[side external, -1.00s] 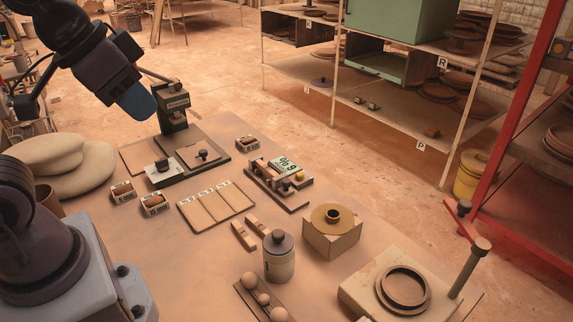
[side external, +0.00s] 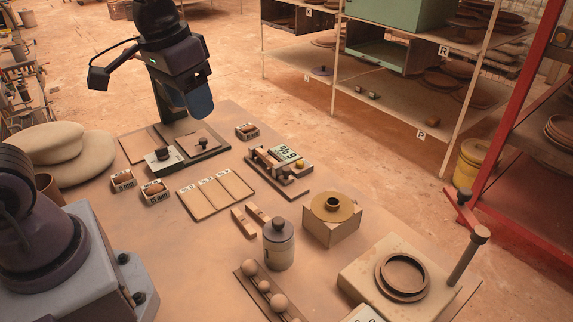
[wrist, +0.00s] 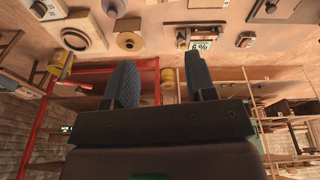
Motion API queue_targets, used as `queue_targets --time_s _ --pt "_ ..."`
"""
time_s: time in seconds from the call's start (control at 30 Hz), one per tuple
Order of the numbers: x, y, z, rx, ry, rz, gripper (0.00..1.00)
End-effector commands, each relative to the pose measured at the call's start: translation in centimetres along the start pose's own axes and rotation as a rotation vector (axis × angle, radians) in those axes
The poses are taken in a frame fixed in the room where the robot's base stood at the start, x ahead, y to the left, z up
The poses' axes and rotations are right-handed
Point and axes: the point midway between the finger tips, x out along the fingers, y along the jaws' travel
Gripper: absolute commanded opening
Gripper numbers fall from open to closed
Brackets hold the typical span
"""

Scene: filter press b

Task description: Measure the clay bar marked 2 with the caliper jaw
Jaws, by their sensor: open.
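My gripper (side external: 198,103) is raised above the back of the table in the side view. In the wrist view (wrist: 161,80) its two dark fingers are apart with nothing between them. A caliper-like device (side external: 262,160) with a pale digital display (side external: 287,156) sits on a board at the table's middle, clear of my gripper. The display also shows in the wrist view (wrist: 201,45). Two short clay-coloured bars (side external: 242,222) (side external: 257,214) lie in front of it. I cannot read a mark on either, so I cannot tell which is 2.
A board with three marked panels (side external: 216,192) lies left of the bars. Small labelled boxes (side external: 155,191) (side external: 123,180) (side external: 247,131) stand around it. A lidded jar (side external: 279,250), a block with a round disc (side external: 331,230) and a ringed slab (side external: 365,285) occupy the front right.

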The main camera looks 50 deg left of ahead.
Motion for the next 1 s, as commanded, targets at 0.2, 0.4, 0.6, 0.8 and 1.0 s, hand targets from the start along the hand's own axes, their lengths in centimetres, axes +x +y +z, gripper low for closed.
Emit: queue_targets --time_s 0.2,0.4,0.6,0.8,1.0 --pt "5.2 -0.8 -6.4 -0.262 -0.132 -0.028 0.51" --pt "11.7 -2.0 -11.5 -0.572 -0.208 -0.086 0.51" --pt "17.7 -3.2 -15.4 -0.905 -0.226 -0.153 0.51" --pt "19.2 -3.5 -19.3 -1.236 -0.160 -0.166 0.51" --pt "18.6 -3.3 -19.9 -1.415 -0.138 -0.167 0.51"
